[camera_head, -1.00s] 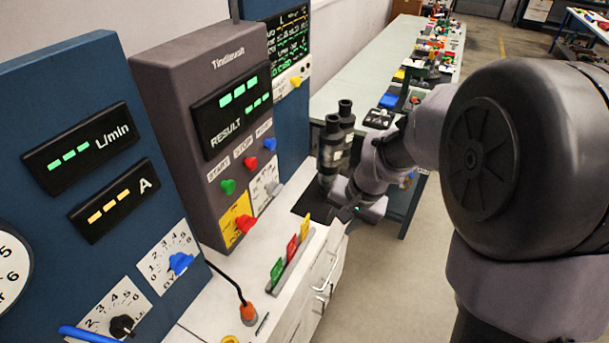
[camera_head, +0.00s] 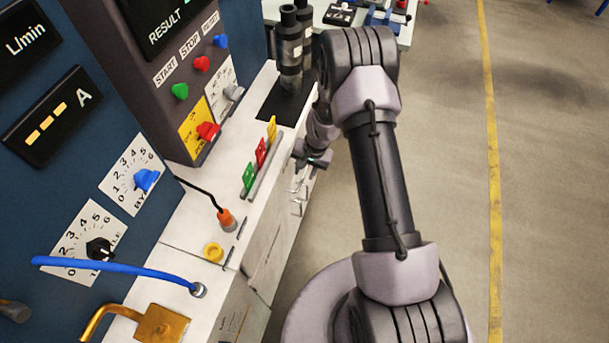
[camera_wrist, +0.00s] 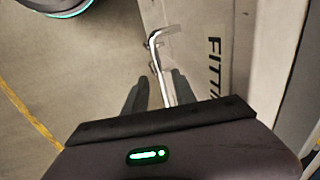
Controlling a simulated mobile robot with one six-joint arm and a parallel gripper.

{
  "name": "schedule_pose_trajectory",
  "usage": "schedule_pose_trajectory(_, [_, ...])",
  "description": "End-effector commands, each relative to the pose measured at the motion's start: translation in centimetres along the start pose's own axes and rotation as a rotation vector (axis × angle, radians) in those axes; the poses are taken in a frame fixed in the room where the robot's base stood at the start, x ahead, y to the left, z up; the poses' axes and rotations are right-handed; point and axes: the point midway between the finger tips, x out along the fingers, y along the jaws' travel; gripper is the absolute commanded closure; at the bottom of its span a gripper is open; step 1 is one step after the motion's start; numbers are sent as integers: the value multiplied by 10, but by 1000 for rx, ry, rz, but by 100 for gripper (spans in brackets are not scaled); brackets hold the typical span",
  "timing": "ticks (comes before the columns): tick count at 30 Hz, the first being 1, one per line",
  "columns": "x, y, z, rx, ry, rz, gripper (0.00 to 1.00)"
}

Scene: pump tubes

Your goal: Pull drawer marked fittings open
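The drawer marked fittings (camera_wrist: 192,45) shows in the wrist view as a pale front with dark letters reading "FITTI", the rest of the word cut off by my gripper body. Its silver bar handle (camera_wrist: 155,48) runs down between the fingers of my gripper (camera_wrist: 162,78). The fingers are apart, one on each side of the bar, with gaps visible. In the head view my gripper (camera_head: 306,163) is low at the cabinet's front face, by the silver handles (camera_head: 297,190). The drawer's label is not readable there. I see no clear gap showing the drawer pulled out.
The white counter (camera_head: 186,238) carries a rack of green, red and yellow tags (camera_head: 260,161) and dark cylinders (camera_head: 290,50) near my arm. A blue hose (camera_head: 120,266) and a brass piece (camera_head: 160,325) are nearer. The floor (camera_head: 445,200) right of the cabinet is clear.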

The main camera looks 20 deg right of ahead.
Motion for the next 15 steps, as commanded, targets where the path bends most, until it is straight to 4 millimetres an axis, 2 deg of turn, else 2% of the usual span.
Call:
schedule_pose_trajectory(1, [7,0,0,0,-1,1,67])
schedule_pose_trajectory(4, [13,0,0,0,0,0,67])
schedule_pose_trajectory(12, [14,0,0,0,0,0,67])
schedule_pose_trajectory(13, [14,0,0,0,0,0,69])
schedule_pose_trajectory(15, [14,0,0,0,0,0,83])
